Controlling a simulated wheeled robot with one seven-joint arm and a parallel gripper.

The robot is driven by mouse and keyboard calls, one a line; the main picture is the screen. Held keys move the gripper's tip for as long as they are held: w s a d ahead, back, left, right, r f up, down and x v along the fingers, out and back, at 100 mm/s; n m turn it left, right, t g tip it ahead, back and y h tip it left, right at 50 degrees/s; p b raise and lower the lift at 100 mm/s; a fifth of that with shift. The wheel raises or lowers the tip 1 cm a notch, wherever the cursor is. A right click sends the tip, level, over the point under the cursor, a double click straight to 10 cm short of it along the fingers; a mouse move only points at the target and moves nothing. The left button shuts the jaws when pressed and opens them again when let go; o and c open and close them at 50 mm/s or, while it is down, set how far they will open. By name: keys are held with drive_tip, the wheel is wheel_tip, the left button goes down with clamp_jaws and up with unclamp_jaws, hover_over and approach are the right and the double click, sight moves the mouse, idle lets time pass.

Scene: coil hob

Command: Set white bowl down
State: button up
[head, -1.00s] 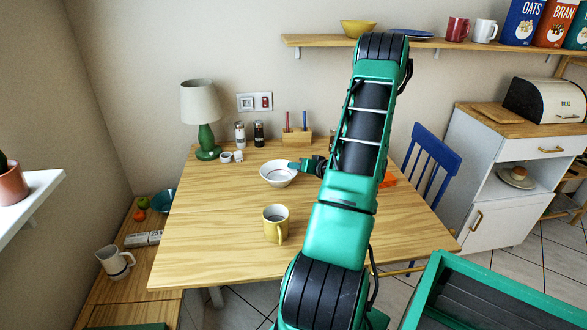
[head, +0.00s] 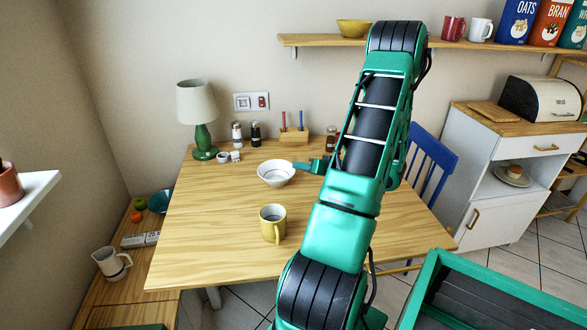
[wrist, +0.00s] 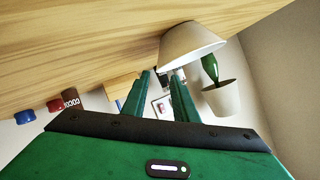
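The white bowl (head: 276,179) stands upright on the wooden table, behind the yellow mug. In the wrist view the bowl (wrist: 190,42) appears upside down, its base against the tabletop and its rim at the fingertips. My gripper (head: 300,166) is at the bowl's right side in the head view, mostly hidden by my arm. In the wrist view my gripper (wrist: 163,74) has its two green fingers apart with a clear gap between them. The near edge of the bowl's rim lies by the tips; I cannot tell whether they touch it.
A yellow mug (head: 273,224) stands in front of the bowl. A green lamp (head: 203,140), shakers (head: 246,134) and a wooden pen holder (head: 293,137) stand along the back of the table (head: 215,230). The table's left front is clear.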

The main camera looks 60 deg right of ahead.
drive_tip(key=v, duration=0.5)
drive_tip(key=w+a+r+n+g+y, duration=0.1)
drive_tip(key=w+a+n+g+y, duration=0.15)
drive_tip(key=a, duration=0.75)
drive_tip(key=w+a+r+n+g+y, duration=0.1)
drive_tip(key=a+r+n+g+y, duration=0.2)
drive_tip(key=a, duration=0.7)
drive_tip(key=s+a+r+m+g+h, duration=0.1)
drive_tip(key=s+a+r+g, duration=0.3)
drive_tip(key=s+a, duration=0.2)
drive_tip(key=s+a+r+m+g+h, duration=0.1)
drive_tip(key=s+a+r+g, duration=0.2)
drive_tip(key=s+a, duration=0.3)
drive_tip(key=s+r, duration=0.1)
drive_tip(key=s, duration=0.3)
drive_tip(key=shift+s+a+r+m+g, duration=0.3)
drive_tip(key=shift+a+m+g, duration=0.05)
